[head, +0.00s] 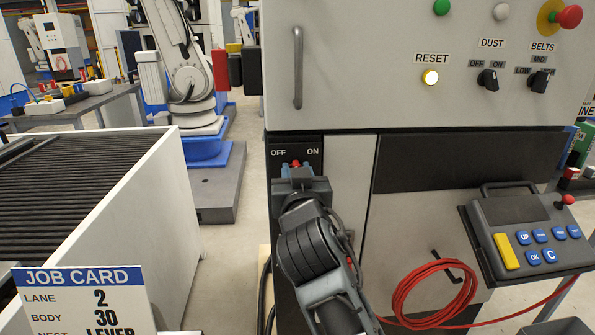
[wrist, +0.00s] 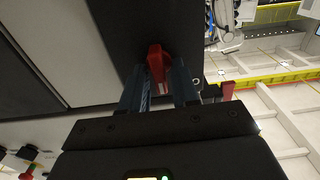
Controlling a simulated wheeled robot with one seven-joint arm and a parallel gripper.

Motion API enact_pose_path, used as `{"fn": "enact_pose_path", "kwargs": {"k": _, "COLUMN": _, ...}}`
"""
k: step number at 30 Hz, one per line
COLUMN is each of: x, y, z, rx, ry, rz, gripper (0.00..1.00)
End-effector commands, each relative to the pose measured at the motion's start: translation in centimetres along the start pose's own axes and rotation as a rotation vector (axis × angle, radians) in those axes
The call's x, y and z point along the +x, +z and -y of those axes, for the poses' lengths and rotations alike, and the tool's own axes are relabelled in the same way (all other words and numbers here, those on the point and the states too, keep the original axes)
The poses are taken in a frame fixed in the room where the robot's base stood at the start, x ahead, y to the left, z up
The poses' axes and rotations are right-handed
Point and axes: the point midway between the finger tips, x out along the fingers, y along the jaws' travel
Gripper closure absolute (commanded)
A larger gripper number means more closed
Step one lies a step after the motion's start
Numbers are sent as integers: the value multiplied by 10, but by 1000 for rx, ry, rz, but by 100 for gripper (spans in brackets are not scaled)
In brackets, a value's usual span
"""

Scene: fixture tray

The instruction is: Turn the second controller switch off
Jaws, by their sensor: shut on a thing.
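A red switch handle (head: 295,163) sits on a narrow dark panel (head: 309,141) of the grey machine, below the labels OFF and ON. In the head view my gripper (head: 299,172) is at this handle and covers most of it. In the wrist view the red handle (wrist: 156,57) stands between the two fingers of my gripper (wrist: 159,76), which are shut on it. Which of the two labels the handle points to cannot be told, because my gripper hides its lower part.
Above are a DUST knob (head: 488,80), a BELTS knob (head: 539,81), a lit RESET button (head: 430,77) and a red stop button (head: 569,16). A keypad console (head: 521,230) and a coiled red cable (head: 432,285) are right. A JOB CARD (head: 85,300) and ribbed conveyor (head: 80,190) are left.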

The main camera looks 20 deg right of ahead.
Motion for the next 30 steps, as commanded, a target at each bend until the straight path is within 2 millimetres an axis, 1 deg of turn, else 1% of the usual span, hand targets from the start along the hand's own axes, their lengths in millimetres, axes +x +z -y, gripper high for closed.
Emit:
{"fn": "enact_pose_path", "kwargs": {"k": 6, "x": 0, "y": -1, "z": 1, "rx": -196, "ry": 1, "rz": 2, "gripper": 100}}
{"fn": "enact_pose_path", "kwargs": {"k": 15, "x": 0, "y": 0, "z": 3, "rx": -407, "ry": 0, "rz": 1, "gripper": 100}}
{"fn": "enact_pose_path", "kwargs": {"k": 21, "x": 0, "y": 1, "z": 3, "rx": -488, "ry": 0, "rz": 2, "gripper": 100}}
{"fn": "enact_pose_path", "kwargs": {"k": 30, "x": 0, "y": 2, "z": 3, "rx": -531, "ry": 0, "rz": 2, "gripper": 100}}
